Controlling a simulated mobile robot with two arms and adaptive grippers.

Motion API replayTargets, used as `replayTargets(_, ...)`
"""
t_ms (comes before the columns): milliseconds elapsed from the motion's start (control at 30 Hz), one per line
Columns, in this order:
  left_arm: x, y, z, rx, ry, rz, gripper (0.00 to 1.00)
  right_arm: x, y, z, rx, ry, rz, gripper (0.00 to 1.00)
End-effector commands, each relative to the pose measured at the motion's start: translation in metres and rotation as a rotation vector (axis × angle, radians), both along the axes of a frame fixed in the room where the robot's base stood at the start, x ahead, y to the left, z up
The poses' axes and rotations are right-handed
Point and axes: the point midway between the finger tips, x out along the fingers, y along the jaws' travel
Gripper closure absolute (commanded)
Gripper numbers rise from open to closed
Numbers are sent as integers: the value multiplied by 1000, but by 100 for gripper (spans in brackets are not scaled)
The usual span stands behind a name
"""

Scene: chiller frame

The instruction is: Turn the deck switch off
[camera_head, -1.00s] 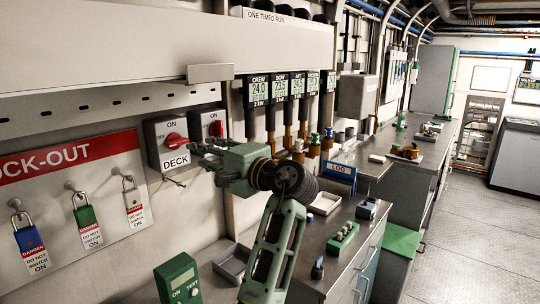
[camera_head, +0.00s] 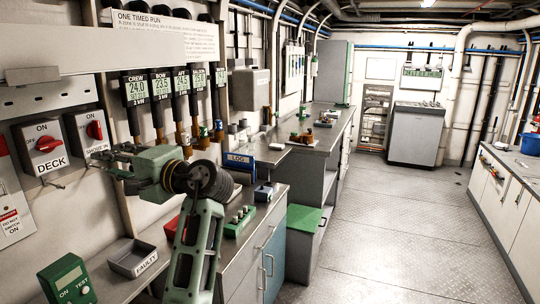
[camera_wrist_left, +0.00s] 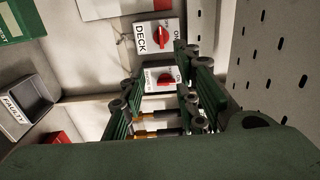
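The deck switch (camera_head: 41,151) is a pale wall box at the far left, labelled ON above and DECK below. Its red knob (camera_head: 48,143) lies roughly sideways, across the direction of the ON mark. The switch also shows at the top of the left wrist view (camera_wrist_left: 158,37), turned on its side. My left gripper (camera_head: 106,162) is right of the deck switch, in front of the lower part of the neighbouring switch, apart from the deck knob. The left wrist view shows its fingers (camera_wrist_left: 155,102) spread, with nothing between them. My right gripper is not in view.
A lock-out board (camera_head: 12,222) is left of the deck switch. Below are a grey FAULTY tray (camera_head: 134,259) and a green tester (camera_head: 68,281). The floor (camera_head: 400,220) at right is clear.

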Motion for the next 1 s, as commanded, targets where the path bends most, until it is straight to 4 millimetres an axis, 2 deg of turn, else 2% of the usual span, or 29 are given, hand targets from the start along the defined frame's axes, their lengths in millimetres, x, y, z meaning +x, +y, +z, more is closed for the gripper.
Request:
replayTargets(333,35,-9,-59,-8,68,-104,71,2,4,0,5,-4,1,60)
replayTargets(467,50,-14,-95,-22,104,-160,71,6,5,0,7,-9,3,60)
replayTargets(567,63,-20,-130,-40,135,-211,71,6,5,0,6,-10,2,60)
replayTargets(667,73,-26,-174,-68,174,-269,71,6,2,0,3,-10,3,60)
replayTargets(767,82,-35,-233,-115,223,-337,71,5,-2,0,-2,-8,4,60)
replayTargets(867,82,-46,-308,-186,280,-415,71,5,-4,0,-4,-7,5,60)
replayTargets(900,80,-51,-339,-221,302,-442,71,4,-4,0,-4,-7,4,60)
replayTargets(967,73,-58,-384,-276,331,-479,71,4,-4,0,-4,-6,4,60)
replayTargets(1000,66,-62,-414,-315,350,-501,71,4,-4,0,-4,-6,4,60)
